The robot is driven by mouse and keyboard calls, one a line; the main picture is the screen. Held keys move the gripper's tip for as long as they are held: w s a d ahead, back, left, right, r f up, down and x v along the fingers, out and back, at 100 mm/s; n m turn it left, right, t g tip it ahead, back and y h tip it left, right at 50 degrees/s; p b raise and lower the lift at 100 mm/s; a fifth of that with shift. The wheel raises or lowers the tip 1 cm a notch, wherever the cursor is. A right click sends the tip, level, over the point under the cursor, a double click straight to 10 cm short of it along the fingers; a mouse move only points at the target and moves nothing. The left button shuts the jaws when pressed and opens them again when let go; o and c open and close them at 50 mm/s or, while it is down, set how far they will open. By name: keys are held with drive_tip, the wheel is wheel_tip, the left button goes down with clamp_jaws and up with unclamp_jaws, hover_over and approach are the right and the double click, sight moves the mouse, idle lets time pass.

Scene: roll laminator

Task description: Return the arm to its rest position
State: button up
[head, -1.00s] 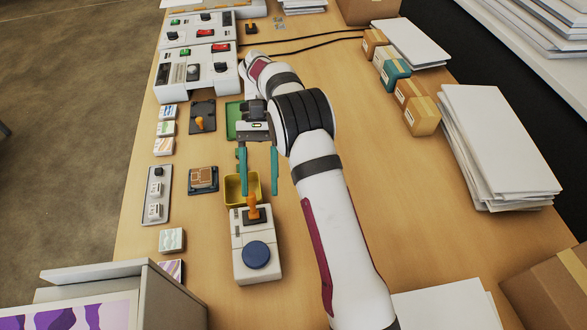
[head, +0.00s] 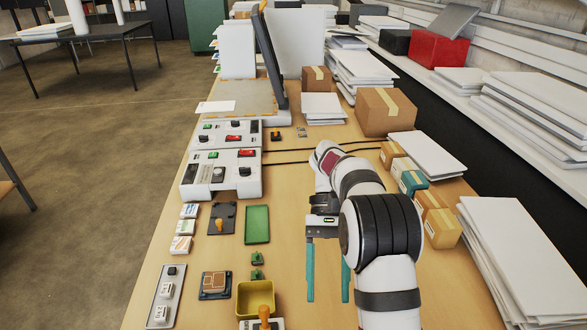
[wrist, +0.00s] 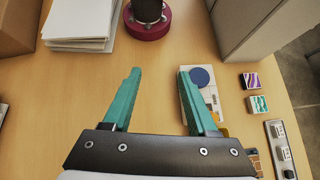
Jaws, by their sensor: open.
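My gripper (head: 328,272) has two teal fingers spread apart with nothing between them. In the head view it hangs over the bare wooden table, right of the green tray (head: 257,224) and the yellow bin (head: 256,298). In the wrist view my gripper (wrist: 155,100) shows its open fingers above the table. The white box with a blue round button (wrist: 200,77) lies partly behind the right finger there. My white arm (head: 390,285) comes up from the bottom right of the head view.
White control panels (head: 220,174) stand at the left edge. Small cartons (head: 440,228) and paper stacks (head: 515,260) line the right side. A larger carton (head: 385,112) sits farther back. Black cables cross the table beyond my arm. A grey cabinet (wrist: 250,30) shows in the wrist view.

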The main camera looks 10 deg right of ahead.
drive_tip(key=s+r+t, duration=0.5)
drive_tip(key=s, duration=0.7)
drive_tip(key=s+a+f+m+t, duration=0.3)
drive_tip(key=s+f+t, duration=0.1)
drive_tip(key=s, duration=0.4)
drive_tip(key=shift+f+m+t, duration=0.3)
drive_tip(key=shift+f+m, duration=0.1)
drive_tip(key=shift+f, duration=0.05)
